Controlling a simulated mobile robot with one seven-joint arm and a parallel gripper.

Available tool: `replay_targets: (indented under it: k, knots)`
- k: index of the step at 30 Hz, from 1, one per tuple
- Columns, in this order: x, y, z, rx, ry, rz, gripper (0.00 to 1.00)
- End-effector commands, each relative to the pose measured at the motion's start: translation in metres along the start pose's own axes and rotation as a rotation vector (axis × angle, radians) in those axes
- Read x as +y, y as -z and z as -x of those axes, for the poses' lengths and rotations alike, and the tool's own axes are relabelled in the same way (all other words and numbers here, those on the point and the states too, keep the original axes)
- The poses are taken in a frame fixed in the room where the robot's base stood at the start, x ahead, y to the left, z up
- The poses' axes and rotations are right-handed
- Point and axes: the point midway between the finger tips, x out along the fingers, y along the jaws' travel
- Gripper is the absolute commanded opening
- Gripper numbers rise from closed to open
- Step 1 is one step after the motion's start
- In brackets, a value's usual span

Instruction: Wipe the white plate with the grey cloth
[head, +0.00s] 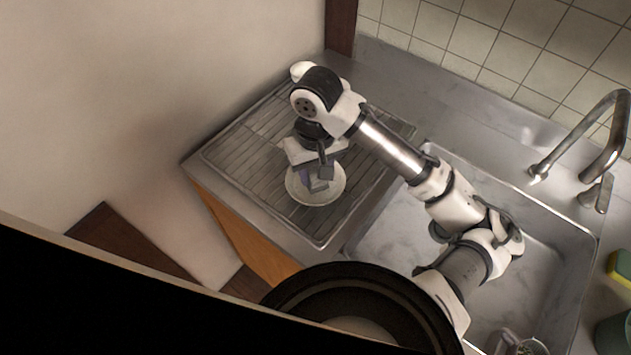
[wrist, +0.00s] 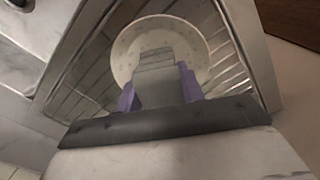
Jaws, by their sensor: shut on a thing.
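The white plate (head: 335,192) lies on the ribbed draining board left of the sink. It also shows in the wrist view (wrist: 190,38), with small marks on its surface. My gripper (head: 318,180) is over the plate, pointing down at it. I cannot tell for sure whether the cloth touches the plate. The gripper hides the plate's upper part in the head view.
The draining board (head: 235,148) has bare ribs around the plate. The sink (head: 400,215) is to the right, with a tall faucet (head: 590,140) at its far side. A wall stands close on the left. A yellow-green sponge (head: 620,266) lies at the right edge.

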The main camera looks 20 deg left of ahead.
Motion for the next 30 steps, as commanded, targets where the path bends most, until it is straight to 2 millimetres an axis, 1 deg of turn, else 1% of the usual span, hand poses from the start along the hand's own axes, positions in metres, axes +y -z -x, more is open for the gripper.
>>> replay_targets:
  k: [6,21,25,30]
  knots:
    - [0.0016,-0.0010,-0.0025,0.001,-0.001,0.306,0.20]
    - [0.0046,-0.0035,-0.0031,-0.001,-0.001,0.994,0.20]
    - [0.0050,-0.0038,-0.0021,-0.001,-0.001,1.085,0.20]
    - [0.0050,-0.0039,-0.0014,-0.001,0.000,1.099,0.20]
